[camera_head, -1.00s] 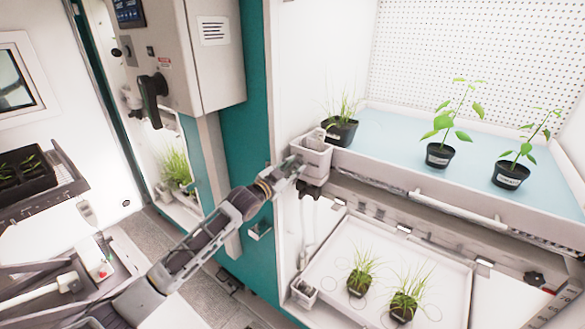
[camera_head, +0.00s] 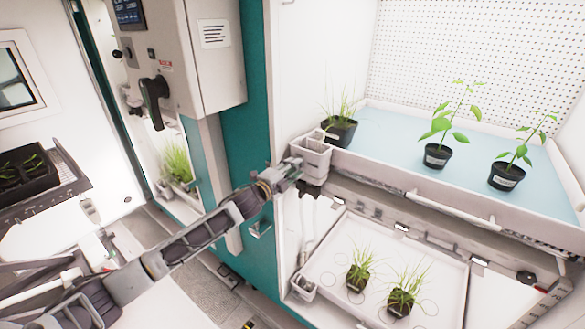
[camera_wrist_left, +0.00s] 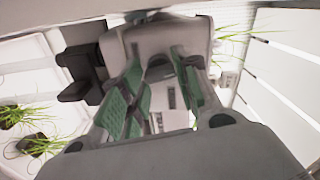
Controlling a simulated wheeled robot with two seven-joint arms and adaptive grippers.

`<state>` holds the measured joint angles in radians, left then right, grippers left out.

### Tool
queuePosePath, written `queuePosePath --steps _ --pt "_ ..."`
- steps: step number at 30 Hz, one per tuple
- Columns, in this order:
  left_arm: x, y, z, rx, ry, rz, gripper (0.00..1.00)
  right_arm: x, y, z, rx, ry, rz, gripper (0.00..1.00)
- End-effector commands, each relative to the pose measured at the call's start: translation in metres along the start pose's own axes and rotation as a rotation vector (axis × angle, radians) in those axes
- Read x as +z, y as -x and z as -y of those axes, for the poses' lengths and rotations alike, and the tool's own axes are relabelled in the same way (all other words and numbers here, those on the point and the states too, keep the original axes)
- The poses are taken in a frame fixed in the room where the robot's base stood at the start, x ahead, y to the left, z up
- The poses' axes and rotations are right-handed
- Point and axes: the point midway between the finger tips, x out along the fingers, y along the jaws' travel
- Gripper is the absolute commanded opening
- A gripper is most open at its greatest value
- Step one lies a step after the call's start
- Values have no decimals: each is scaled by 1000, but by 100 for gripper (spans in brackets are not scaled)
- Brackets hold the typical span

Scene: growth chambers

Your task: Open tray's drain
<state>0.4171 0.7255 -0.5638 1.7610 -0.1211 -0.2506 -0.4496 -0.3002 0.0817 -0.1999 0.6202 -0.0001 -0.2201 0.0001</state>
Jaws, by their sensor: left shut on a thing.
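The upper tray (camera_head: 380,171) is a white-rimmed tray with a pale blue floor, inside the chamber at the right. A light grey drain box (camera_head: 313,158) sits at its near left corner. My left gripper (camera_head: 296,167) reaches in from the left and is at this box. In the left wrist view, the green-padded fingers (camera_wrist_left: 158,92) are closed around a small part at the grey box (camera_wrist_left: 165,38). The held part is mostly hidden between the fingers, so its position cannot be told. My right gripper is not in view.
Potted seedlings (camera_head: 437,155) stand on the upper tray, and a white handle bar (camera_head: 450,207) runs along its front. A lower white tray (camera_head: 335,252) holds small grass pots. A teal chamber post (camera_head: 246,135) stands close beside my arm.

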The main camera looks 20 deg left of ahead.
Motion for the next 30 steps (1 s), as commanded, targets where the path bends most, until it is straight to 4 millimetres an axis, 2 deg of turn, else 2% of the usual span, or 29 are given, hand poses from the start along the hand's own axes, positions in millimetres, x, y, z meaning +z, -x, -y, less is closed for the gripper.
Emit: queuePosePath --steps 10,26,27,30 --pt "-1 0 0 0 -174 -1 7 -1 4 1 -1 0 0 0" --pt "0 0 -1 1 -203 -1 7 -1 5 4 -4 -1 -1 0" --pt "0 0 -1 1 -203 -1 36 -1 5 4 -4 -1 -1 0" --pt "0 0 -1 1 -202 -1 49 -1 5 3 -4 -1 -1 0"
